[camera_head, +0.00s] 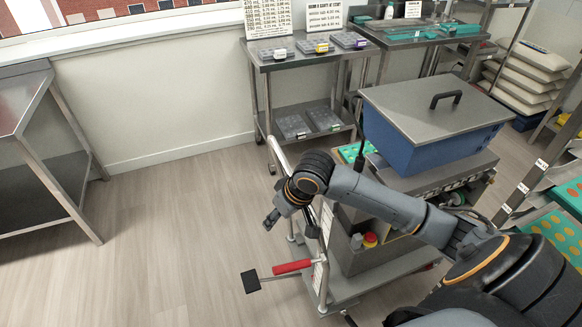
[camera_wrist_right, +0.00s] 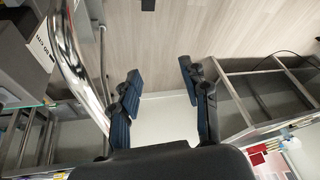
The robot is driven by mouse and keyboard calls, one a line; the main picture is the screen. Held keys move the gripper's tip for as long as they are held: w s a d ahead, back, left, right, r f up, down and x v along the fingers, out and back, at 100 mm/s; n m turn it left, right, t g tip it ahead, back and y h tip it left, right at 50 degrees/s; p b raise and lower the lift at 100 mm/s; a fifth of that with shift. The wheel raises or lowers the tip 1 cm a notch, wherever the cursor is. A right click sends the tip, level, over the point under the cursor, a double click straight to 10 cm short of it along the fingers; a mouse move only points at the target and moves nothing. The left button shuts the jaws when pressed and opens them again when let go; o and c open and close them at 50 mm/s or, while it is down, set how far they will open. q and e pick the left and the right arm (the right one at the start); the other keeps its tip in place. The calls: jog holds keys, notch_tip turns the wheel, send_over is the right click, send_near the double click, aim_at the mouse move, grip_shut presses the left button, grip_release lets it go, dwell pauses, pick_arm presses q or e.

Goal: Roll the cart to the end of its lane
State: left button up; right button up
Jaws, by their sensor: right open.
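The cart (camera_head: 345,288) is a grey metal trolley with an upright chrome handle frame at its left end. In the head view it stands right of centre on the wood floor. It carries a blue box (camera_head: 420,145) with a grey lid. My right gripper (camera_head: 273,218) points down beside the handle frame, partly hidden by my own wrist. In the right wrist view my right gripper (camera_wrist_right: 158,86) is open with nothing between its fingers. The chrome handle bar (camera_wrist_right: 68,55) runs just left of the left finger, outside the jaws. My left gripper is out of view.
A red lever (camera_head: 292,267) with a black pad sticks out left from the cart near the floor. A steel table (camera_head: 75,185) stands at the left, a two-shelf stand (camera_head: 305,62) behind the cart, and racks at the right. Floor (camera_head: 170,250) left of the cart is clear.

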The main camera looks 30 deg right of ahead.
jog(key=w+d+r+m, duration=0.3)
jog(key=w+d+r, duration=0.2)
jog(key=d+r, duration=0.25)
jog(key=m, duration=0.2)
send_near(290, 169)
jog(key=shift+t+h, duration=0.3)
jog(key=shift+h, duration=0.1)
jog(key=x, duration=0.3)
jog(key=p+x, duration=0.1)
jog(key=x, duration=0.5)
jog(key=shift+s+a+p, duration=0.35)
jog(key=shift+a+p, duration=0.05)
jog(key=shift+c, duration=0.4)
grip_shut()
